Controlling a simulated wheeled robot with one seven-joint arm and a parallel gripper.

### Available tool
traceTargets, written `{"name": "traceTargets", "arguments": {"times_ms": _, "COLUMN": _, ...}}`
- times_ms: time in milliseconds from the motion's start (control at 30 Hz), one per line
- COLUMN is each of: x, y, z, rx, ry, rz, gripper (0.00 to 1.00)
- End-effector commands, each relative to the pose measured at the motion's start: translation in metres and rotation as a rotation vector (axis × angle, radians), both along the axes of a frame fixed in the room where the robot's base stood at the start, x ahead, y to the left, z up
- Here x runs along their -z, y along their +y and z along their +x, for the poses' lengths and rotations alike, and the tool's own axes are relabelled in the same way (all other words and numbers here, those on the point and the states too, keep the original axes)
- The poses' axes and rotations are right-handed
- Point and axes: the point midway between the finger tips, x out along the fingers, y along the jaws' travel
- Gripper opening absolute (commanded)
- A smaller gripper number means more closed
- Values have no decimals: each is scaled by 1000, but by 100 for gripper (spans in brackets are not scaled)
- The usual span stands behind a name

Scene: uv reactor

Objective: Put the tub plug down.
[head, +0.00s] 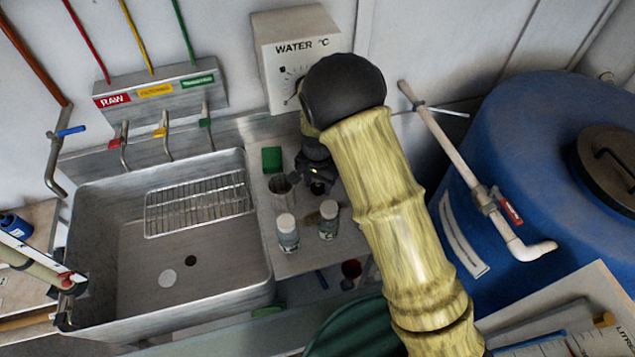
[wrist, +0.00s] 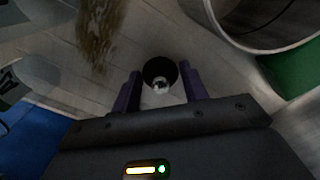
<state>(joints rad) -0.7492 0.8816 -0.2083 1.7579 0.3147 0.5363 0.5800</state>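My gripper (head: 318,186) is low over the steel drainboard (head: 292,264), right of the sink. In the wrist view its two purple fingers (wrist: 160,88) sit on either side of a small round black piece with a shiny middle, which I take as the tub plug (wrist: 160,72). The fingers appear to press on its sides. I cannot tell whether it touches the board. The plug is hard to make out in the head view.
Two white-capped bottles (head: 287,232) (head: 328,219) stand in front. The sink (head: 130,240) holds a wire rack (head: 199,203) and a pale disc (head: 167,278). A blue barrel (head: 530,130) is at right.

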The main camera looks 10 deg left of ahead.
Motion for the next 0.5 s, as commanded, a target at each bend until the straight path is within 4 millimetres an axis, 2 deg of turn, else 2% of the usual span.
{"name": "traceTargets", "arguments": {"times_ms": 33, "x": 0, "y": 0, "z": 0, "rx": 1, "ry": 0, "rz": 0, "gripper": 55}}
{"name": "traceTargets", "arguments": {"times_ms": 67, "x": 0, "y": 0, "z": 0, "rx": 1, "ry": 0, "rz": 0, "gripper": 61}}
{"name": "traceTargets", "arguments": {"times_ms": 333, "x": -1, "y": 0, "z": 0, "rx": -1, "ry": 0, "rz": 0, "gripper": 61}}
{"name": "traceTargets", "arguments": {"times_ms": 500, "x": -9, "y": 1, "z": 0, "rx": -2, "ry": -1, "rz": 1, "gripper": 61}}
